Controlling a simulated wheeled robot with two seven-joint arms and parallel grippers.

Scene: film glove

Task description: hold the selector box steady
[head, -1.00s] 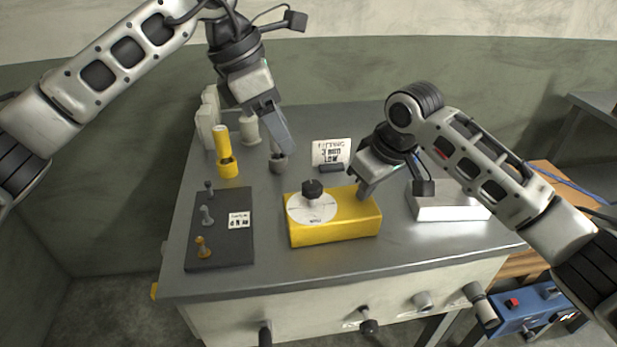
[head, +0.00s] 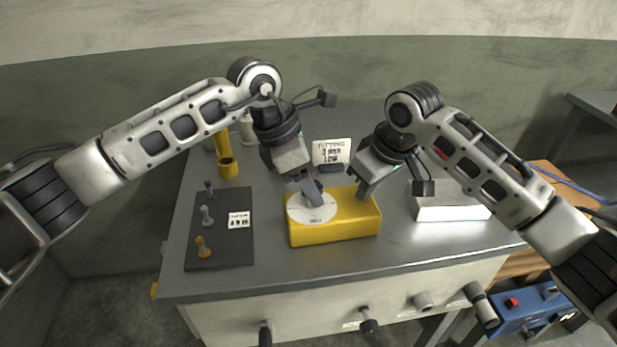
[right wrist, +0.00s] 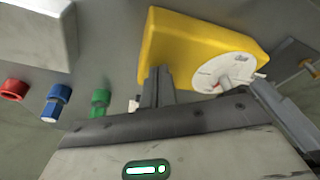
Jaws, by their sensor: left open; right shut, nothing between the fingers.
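The yellow selector box (head: 355,215) sits on the grey table, with a white round dial (head: 310,212) on its top left. It also shows in the right wrist view (right wrist: 190,40). My left gripper (head: 312,195) is open, with its fingers down over the dial; they mostly hide the dark knob. Whether they touch the knob I cannot tell. My right gripper (head: 364,190) is shut and empty, fingertips at the box's back right edge. In the right wrist view its fingers (right wrist: 157,85) are close against the box; contact is not clear.
A dark board (head: 220,250) with several small pegs and a label lies at the left. A yellow cylinder (head: 227,165) stands behind it. A white sign (head: 331,152) stands behind the box, and a pale box (head: 450,208) sits to its right. Red (right wrist: 14,90) and blue (right wrist: 56,102) fittings show in the wrist view.

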